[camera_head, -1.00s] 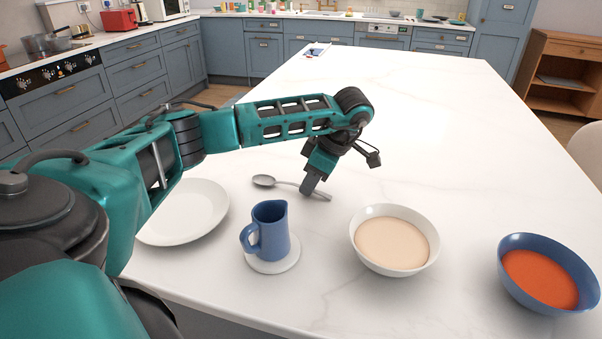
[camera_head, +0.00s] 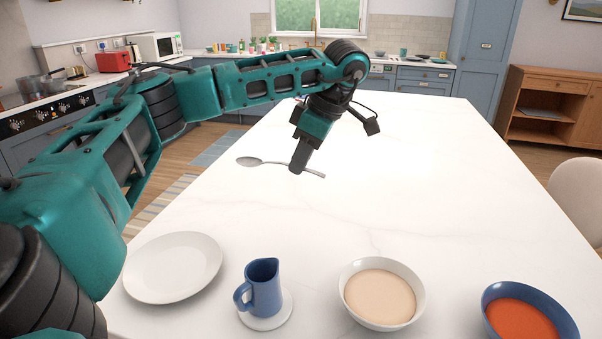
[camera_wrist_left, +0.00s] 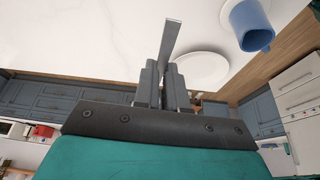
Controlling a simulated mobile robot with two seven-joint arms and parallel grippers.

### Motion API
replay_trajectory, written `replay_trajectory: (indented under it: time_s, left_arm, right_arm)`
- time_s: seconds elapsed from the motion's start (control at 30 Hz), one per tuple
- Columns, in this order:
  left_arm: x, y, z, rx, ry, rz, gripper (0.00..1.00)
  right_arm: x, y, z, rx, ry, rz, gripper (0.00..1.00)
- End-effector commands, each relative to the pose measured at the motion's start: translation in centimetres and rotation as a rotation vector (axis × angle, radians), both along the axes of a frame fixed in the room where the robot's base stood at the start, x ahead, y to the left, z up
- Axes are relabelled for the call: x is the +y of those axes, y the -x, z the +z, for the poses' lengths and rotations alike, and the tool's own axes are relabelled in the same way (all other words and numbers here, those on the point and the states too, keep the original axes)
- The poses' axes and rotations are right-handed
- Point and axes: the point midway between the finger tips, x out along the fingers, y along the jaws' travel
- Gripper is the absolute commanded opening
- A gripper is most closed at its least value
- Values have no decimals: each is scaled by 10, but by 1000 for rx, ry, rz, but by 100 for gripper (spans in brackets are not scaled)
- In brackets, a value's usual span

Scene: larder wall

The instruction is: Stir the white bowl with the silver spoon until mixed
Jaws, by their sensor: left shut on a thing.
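The silver spoon (camera_head: 262,162) is held in my left gripper (camera_head: 298,168), which is shut on its handle. The spoon is roughly level, its bowl end to the left, and appears raised above the table. In the left wrist view the spoon handle (camera_wrist_left: 171,42) sticks out between the fingers of my left gripper (camera_wrist_left: 163,85). The white bowl (camera_head: 418,290), filled with a beige mixture (camera_head: 380,297), stands on the table at front right of the gripper. My right gripper is not in view.
A blue jug (camera_head: 264,288) stands on a white saucer (camera_head: 284,316) left of the white bowl. A white plate (camera_head: 172,268) lies further left. A blue bowl (camera_head: 492,292) with orange-red contents is at right. The white table (camera_head: 430,180) is clear behind them.

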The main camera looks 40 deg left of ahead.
Motion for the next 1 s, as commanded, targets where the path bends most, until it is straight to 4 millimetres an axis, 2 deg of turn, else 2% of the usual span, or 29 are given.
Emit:
replay_trajectory:
  time_s: [0.17, 0.27, 0.37, 0.63, 0.8, 1.0]
  left_arm:
    - [-2, 0, 9, -3, 3, -4, 0]
    - [-12, -2, 6, -15, 22, -32, 0]
    - [-35, -4, -1, -46, 68, -91, 0]
    - [-121, -3, -20, -178, 313, -299, 0]
    - [-165, 6, -20, -255, 503, -395, 0]
    - [-203, 20, -11, -334, 734, -465, 0]
  right_arm:
    - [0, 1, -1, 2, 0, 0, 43]
    - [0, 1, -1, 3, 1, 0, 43]
    - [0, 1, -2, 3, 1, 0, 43]
    - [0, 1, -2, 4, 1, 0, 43]
    - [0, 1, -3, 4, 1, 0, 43]
    - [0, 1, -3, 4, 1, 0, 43]
